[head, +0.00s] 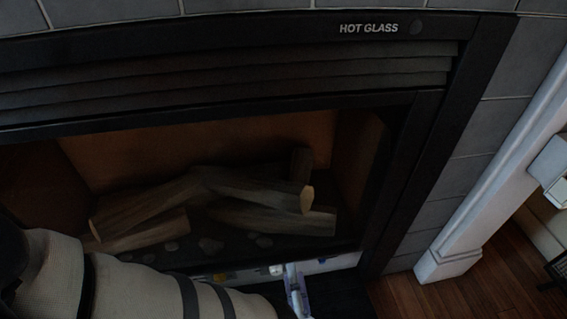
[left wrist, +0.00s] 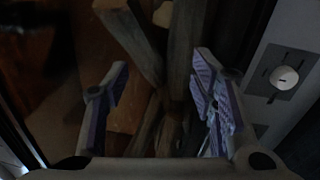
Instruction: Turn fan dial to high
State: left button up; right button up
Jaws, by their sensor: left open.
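The fireplace's lower control strip (head: 330,264) is light and runs below the glass. A round white dial (left wrist: 285,78) on a grey square plate shows at the right of the left wrist view, with a dark mark on its face. A small white knob (head: 277,269) shows on the strip in the head view; I cannot tell if it is the same dial. My left gripper (head: 297,290) is at the strip, just right of that knob. In the left wrist view my left gripper (left wrist: 158,84) is open and empty, with the dial outside its right finger. My right gripper is out of view.
Logs (head: 255,190) lie inside the dark fireplace (head: 415,180), behind the glass. A "HOT GLASS" label (head: 369,28) is at the top. A white post (head: 500,190) stands to the right. Wood floor (head: 440,298) is bare at the lower right.

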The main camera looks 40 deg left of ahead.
pick_arm(q)
jog(key=m+h+b, duration=0.1)
jog(key=b, duration=1.2)
send_near(277, 273)
jog(key=s+d, duration=0.2)
jog(key=shift+d+r+g, duration=0.2)
jog(key=shift+d+g, duration=0.2)
jog(key=shift+a+f, duration=0.1)
jog(key=x, duration=1.2)
jog(key=shift+p, duration=0.35)
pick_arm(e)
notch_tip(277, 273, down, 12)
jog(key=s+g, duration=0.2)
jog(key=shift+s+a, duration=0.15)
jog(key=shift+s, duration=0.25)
pick_arm(q)
jog(key=shift+m, duration=0.3)
jog(key=c, duration=1.2)
